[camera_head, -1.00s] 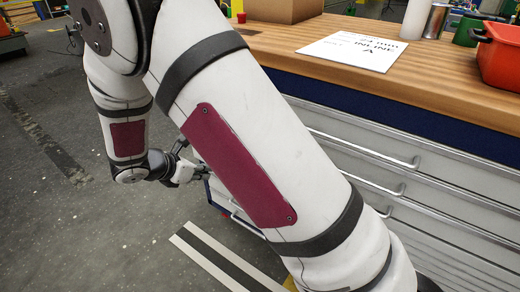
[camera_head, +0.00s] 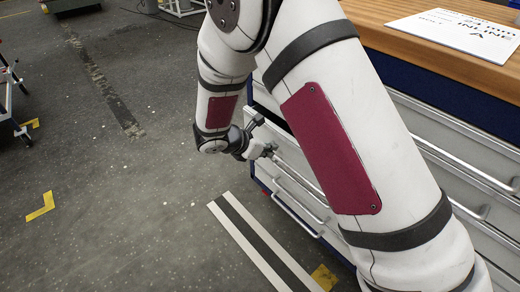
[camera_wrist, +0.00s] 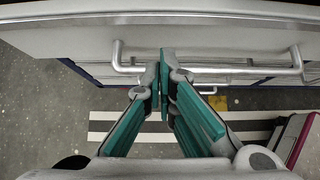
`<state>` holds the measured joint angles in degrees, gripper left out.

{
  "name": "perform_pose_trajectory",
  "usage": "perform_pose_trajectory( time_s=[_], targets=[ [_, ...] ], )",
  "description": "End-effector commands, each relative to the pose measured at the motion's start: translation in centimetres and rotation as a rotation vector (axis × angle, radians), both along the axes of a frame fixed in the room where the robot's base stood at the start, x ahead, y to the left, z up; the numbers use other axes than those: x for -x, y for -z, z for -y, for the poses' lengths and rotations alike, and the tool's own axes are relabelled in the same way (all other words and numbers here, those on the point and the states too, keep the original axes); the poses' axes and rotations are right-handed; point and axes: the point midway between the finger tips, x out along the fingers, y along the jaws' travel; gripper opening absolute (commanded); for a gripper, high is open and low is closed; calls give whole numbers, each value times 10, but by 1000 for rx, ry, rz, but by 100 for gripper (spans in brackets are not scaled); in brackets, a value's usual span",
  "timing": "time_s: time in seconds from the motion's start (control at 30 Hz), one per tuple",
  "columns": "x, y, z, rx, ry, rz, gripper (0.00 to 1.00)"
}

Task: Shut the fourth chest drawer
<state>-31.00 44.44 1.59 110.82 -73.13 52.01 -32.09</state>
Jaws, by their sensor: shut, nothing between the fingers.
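An open drawer of the chest (camera_head: 290,150) sticks out beside my gripper in the head view, with a dark gap above its front. My arm hides much of the chest, so I cannot count which drawer this is. In the wrist view the pale drawer front (camera_wrist: 60,38) spans the top, with a metal bar handle (camera_wrist: 245,70) on it. My gripper (camera_wrist: 163,58) is shut and empty. Its teal fingertips overlap the left part of the handle in the picture; whether they touch is unclear. My gripper (camera_head: 270,150) also shows at the drawer front in the head view.
A wooden worktop (camera_head: 400,25) tops the chest and carries a printed sheet (camera_head: 455,32). More drawer fronts with bar handles (camera_head: 298,205) lie below. The grey floor (camera_head: 110,170) left of the chest is open, with white-and-black tape (camera_head: 262,240) near it.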

Motion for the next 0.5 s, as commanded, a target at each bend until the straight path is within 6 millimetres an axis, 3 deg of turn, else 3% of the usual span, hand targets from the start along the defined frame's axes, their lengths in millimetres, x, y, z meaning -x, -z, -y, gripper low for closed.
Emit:
perform_pose_trajectory(
  time_s=[0.2, 0.5],
  targets=[
    [-18, 1, 25, -1, 3, 1, 0],
    [-24, 0, 33, 1, 0, 1, 0]
  ],
)
